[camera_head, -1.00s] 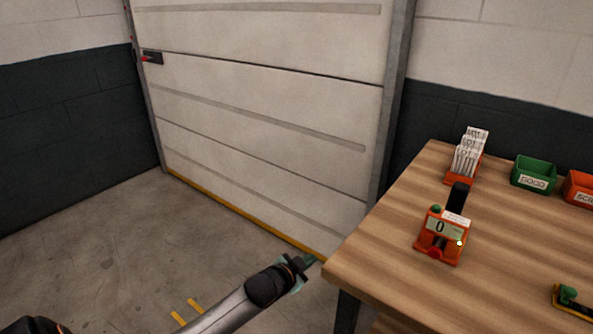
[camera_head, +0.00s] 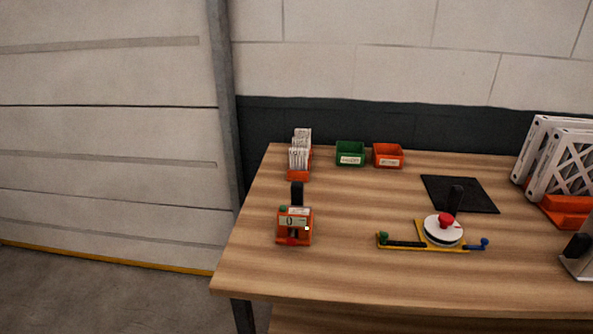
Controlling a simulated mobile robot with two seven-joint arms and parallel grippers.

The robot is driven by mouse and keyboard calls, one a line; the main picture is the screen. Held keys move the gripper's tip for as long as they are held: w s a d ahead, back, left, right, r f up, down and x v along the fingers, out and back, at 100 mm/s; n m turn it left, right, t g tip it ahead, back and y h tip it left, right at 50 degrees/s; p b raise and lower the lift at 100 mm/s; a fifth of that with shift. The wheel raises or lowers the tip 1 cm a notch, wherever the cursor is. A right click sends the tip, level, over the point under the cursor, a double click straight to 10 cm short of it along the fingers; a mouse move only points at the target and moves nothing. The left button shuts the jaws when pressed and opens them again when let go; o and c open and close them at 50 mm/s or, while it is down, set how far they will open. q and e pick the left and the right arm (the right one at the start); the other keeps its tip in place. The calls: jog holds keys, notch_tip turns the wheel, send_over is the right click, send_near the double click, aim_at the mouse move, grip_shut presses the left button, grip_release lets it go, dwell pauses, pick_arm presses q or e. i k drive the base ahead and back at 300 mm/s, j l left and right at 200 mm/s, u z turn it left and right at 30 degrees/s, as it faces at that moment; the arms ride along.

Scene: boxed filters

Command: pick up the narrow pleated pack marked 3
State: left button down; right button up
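White-framed filter panels (camera_head: 565,160) with criss-cross faces stand upright in an orange rack (camera_head: 567,215) at the right edge of the table. The view cuts them off on the right. I cannot make out a number 3 on any of them, and I cannot tell which, if any, is the narrow pleated pack. Neither of my grippers shows in the head view now.
The wooden table (camera_head: 350,275) holds a card holder (camera_head: 299,155), a green bin (camera_head: 350,153), a red bin (camera_head: 388,155), an orange counter (camera_head: 295,227), a black mat (camera_head: 470,205) and a round gauge fixture (camera_head: 443,231). Its front strip is clear.

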aim_at(301, 153)
jog(key=k+z, duration=0.1)
jog(key=k, duration=0.8)
jog(key=k+z, duration=0.1)
jog(key=z, duration=1.25)
jog(key=j+z, duration=0.5)
jog(key=j, duration=0.15)
jog(key=k+j, duration=0.1)
jog(key=j, duration=3)
jog(key=k+j, duration=0.15)
jog(key=j, duration=1.4)
